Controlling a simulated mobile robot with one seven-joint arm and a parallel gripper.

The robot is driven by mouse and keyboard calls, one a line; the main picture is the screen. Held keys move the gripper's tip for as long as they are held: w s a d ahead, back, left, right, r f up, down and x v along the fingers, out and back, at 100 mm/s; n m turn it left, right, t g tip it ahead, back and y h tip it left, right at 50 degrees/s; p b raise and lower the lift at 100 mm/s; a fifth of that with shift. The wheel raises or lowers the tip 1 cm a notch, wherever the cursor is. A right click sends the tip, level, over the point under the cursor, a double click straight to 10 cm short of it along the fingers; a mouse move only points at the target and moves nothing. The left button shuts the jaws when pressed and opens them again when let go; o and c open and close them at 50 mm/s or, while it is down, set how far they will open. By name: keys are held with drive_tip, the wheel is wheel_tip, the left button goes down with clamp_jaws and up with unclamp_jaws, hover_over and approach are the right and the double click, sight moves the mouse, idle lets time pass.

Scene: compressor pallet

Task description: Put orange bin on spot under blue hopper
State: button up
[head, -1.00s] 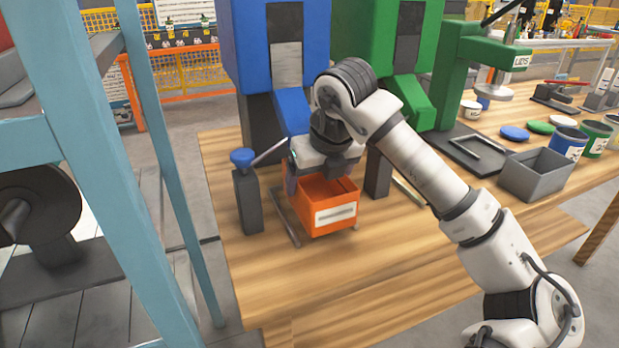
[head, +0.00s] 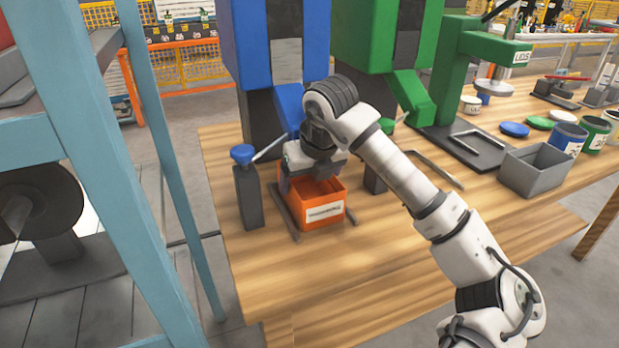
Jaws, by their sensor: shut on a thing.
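The orange bin (head: 325,212), with a white label on its front, is upright at the foot of the blue hopper (head: 272,45), below its sloped chute. It sits low between dark rails (head: 282,214) on the wooden table; whether its base touches the tabletop is hard to tell. My gripper (head: 311,170) is shut on the bin's back-left rim, and my wrist hides part of the chute and the fingers.
A post with a blue knob (head: 243,156) stands just left of the bin. The green hopper (head: 385,35) stands to the right. A grey open bin (head: 534,172) and paint cans (head: 566,138) are further right. The tabletop in front is clear.

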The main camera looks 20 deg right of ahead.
drive_tip(key=o, duration=0.9)
drive_tip(key=shift+r+p, duration=0.3)
drive_tip(key=shift+p, duration=0.1)
drive_tip(key=v, duration=1.1)
drive_tip(key=shift+s+r, duration=0.25)
